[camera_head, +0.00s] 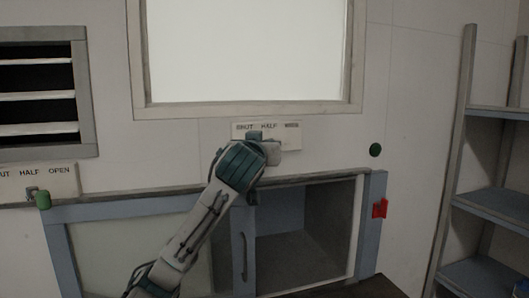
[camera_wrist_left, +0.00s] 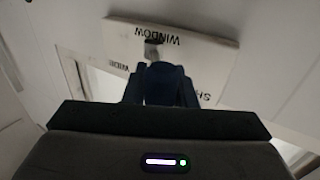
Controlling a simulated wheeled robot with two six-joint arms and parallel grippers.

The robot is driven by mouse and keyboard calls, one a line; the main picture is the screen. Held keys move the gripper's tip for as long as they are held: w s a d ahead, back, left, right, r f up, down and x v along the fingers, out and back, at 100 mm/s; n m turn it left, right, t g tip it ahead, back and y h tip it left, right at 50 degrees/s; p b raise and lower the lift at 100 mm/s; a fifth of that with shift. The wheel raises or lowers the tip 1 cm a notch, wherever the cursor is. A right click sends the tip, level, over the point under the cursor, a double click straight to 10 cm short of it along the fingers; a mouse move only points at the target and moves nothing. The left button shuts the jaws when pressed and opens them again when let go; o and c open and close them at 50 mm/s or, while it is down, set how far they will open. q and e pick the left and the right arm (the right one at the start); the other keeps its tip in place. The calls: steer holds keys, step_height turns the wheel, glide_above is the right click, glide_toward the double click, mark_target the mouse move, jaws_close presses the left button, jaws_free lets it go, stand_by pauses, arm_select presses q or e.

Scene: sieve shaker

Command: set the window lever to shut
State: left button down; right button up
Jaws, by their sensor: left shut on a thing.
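The window lever plate (camera_head: 292,127) is a pale strip under the window frame, with SHUT and HALF legible on it. It also shows upside down in the left wrist view (camera_wrist_left: 205,60), with WINDOW, WIDE and part of SHUT readable. My left gripper (camera_head: 254,136) is at the plate's lower edge, below SHUT and HALF. In the left wrist view its dark fingers (camera_wrist_left: 160,72) are shut on the window lever, of which a small grey part (camera_wrist_left: 152,50) shows beyond them. The lever's grip is hidden by the fingers, so its exact setting is unclear. My right gripper is not in view.
The window (camera_head: 250,50) is above the plate. A blue-framed cabinet (camera_head: 372,225) with a sliding front stands below, close under my left arm. A vent (camera_head: 40,95) with its own lever plate (camera_head: 62,182) is at left. A shelf rack (camera_head: 490,200) is at right.

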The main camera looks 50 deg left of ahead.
arm_select(q)
steer(key=shift+a, duration=0.3)
steer(key=c, duration=1.2)
jaws_free()
steer(key=shift+a+f, duration=0.1)
steer(key=b+v, duration=0.2)
steer(key=v, duration=0.8)
steer(key=shift+s+f+b, duration=0.1)
steer(key=shift+s+b, duration=0.1)
steer(key=shift+b, duration=0.15)
